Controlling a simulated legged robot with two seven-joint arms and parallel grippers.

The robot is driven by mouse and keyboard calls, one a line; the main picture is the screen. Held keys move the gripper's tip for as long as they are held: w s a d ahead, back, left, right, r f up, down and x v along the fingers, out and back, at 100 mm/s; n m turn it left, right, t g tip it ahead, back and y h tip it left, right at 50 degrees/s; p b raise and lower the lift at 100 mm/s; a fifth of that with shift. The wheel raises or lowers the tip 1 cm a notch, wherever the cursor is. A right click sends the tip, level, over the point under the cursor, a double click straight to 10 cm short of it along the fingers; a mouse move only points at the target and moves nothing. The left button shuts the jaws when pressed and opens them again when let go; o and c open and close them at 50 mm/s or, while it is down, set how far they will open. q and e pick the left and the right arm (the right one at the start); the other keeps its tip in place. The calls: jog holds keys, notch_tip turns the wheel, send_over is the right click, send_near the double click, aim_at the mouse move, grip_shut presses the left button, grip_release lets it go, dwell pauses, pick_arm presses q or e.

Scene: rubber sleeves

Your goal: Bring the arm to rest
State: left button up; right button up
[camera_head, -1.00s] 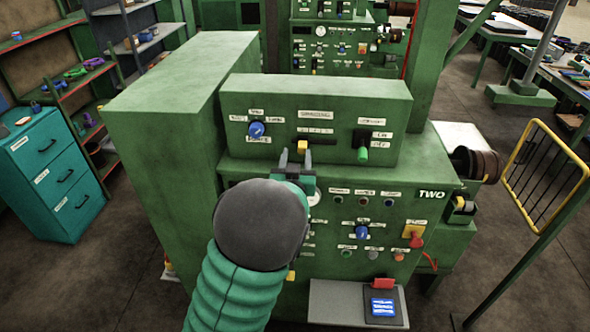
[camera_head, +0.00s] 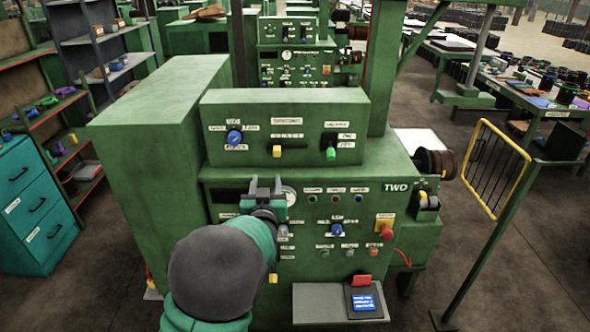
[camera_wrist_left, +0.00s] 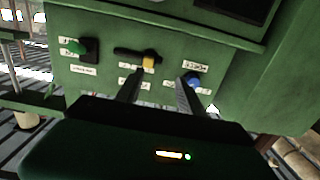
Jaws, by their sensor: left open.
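My left gripper (camera_head: 265,186) is open and empty, with its two fingers pointing up in front of the green machine (camera_head: 307,178) marked TWO. The fingers sit beside the round dial and below the upper panel. In the left wrist view the open fingers (camera_wrist_left: 160,92) reach toward the panel with a yellow-knobbed slider (camera_wrist_left: 148,62), a blue knob (camera_wrist_left: 192,79) and a green-tipped switch (camera_wrist_left: 75,46). I see no contact with these controls. My left forearm hides the machine's lower left front. My right gripper is not in view.
A grey shelf (camera_head: 318,304) with a small blue-screened device (camera_head: 363,303) juts from the machine's lower front. A yellow-framed gate (camera_head: 496,168) stands at the right. A teal drawer cabinet (camera_head: 35,208) stands at the left. Open floor lies at the lower right.

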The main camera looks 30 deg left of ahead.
pick_arm(q)
jog(key=s+d+f+m+g+h, duration=0.1)
jog(key=s+d+f+g+h, duration=0.2)
jog(key=d+f, duration=0.35)
jog(key=s+d+f+m+g+h, duration=0.1)
jog(key=s+d+f+g+h, duration=0.15)
jog(key=s+d+f, duration=0.4)
jog(key=s+d+f+m+g+h, duration=0.1)
jog(key=s+d+f+g, duration=0.1)
jog(key=s, duration=0.4)
jog(key=s+d+f+m+g+h, duration=0.1)
jog(key=s+d+f+g, duration=0.1)
jog(key=s+d, duration=0.2)
jog(key=s+d+f+m+g+h, duration=0.1)
jog(key=s+d+f+m+g, duration=0.1)
jog(key=s, duration=0.6)
jog(key=shift+d+g, duration=0.45)
jog(key=shift+d, duration=0.55)
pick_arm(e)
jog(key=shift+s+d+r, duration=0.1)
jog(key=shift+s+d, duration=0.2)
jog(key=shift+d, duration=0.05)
pick_arm(q)
jog(key=shift+d+h, duration=0.25)
jog(key=shift+d, duration=0.15)
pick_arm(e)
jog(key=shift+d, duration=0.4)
